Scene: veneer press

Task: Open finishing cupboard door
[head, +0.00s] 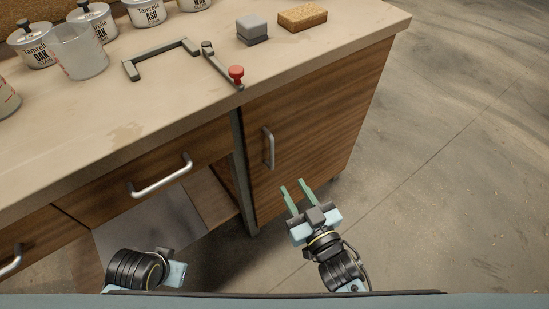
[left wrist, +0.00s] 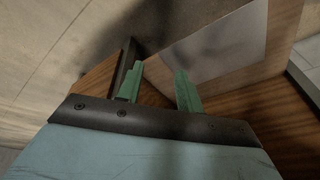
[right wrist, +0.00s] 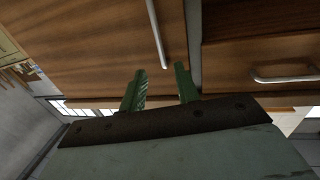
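The cupboard door (head: 310,135) is a brown wood-grain panel at the right end of the bench, and it looks closed. Its vertical silver handle (head: 268,148) is near the door's left edge. My right gripper (head: 296,187) is open and empty, in front of the door and below and right of the handle. In the right wrist view the handle (right wrist: 156,32) shows ahead of the open fingers, apart from them. My left gripper's fingers are open and empty in the left wrist view (left wrist: 157,82); in the head view they are hidden.
The worktop (head: 140,110) holds a grey-green bracket (head: 160,58), a red-knobbed clamp (head: 236,73), a grey block (head: 252,30), a cork block (head: 302,18), a beaker (head: 80,52) and several stain tins. A drawer with a silver handle (head: 162,176) is left of the door. The floor at right is clear.

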